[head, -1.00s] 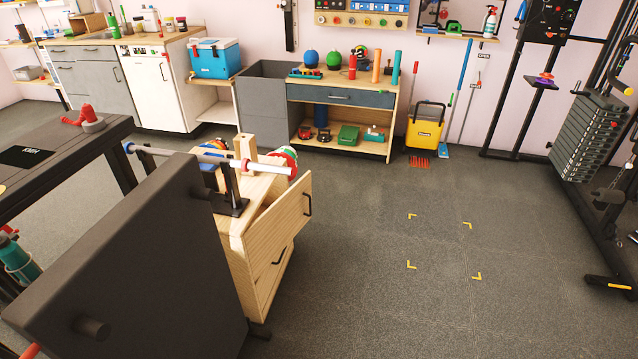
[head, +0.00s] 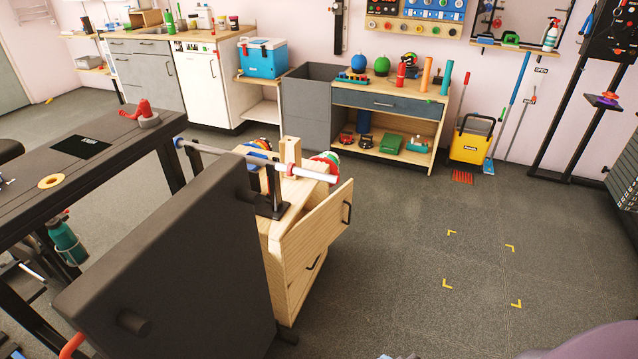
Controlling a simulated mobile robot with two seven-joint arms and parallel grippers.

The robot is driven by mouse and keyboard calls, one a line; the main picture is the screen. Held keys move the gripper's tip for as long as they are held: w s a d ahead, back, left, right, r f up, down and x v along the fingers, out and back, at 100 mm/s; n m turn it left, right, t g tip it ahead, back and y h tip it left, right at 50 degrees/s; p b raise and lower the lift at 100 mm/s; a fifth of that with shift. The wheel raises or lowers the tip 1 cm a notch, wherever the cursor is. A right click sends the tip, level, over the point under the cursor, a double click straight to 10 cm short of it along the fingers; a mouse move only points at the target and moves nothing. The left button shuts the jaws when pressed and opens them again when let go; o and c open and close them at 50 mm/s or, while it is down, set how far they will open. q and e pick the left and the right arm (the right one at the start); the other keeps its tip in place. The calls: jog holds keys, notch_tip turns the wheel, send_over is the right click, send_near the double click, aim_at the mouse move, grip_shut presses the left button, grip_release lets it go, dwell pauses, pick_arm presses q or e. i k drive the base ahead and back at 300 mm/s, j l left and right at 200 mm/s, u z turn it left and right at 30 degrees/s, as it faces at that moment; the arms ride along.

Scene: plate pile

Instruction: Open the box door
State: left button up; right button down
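I cannot tell for sure which thing is the box. A light wooden cabinet (head: 296,285) stands on the floor near the middle. Its tilted upper front panel (head: 318,232) has a black handle (head: 347,213) and stands out from the body; a lower front with another handle is below it. A large dark padded panel hides the cabinet's left side. A blue lidded cooler box (head: 263,58) sits shut on the wooden shelf at the back. Neither gripper can be made out.
The dark panel (head: 170,270) fills the near left, with a bar (head: 230,155) behind it. A black table (head: 85,165) stands at left. A wooden workbench (head: 390,100) and yellow bucket (head: 472,140) line the back wall. The floor with yellow corner marks (head: 447,284) is clear.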

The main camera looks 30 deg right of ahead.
aim_at(303, 242)
jog(key=i+l+u, duration=0.1)
jog(key=l+u, duration=0.5)
jog(key=l, duration=0.2)
jog(key=l+u, duration=0.3)
jog(key=l, duration=0.55)
jog(key=l+u, duration=0.3)
jog(key=l, duration=1.4)
jog(key=k+l, duration=0.15)
jog(key=l, duration=0.6)
jog(key=l+u, duration=0.1)
jog(key=l, duration=0.7)
jog(key=k+l, duration=0.15)
jog(key=l, duration=0.65)
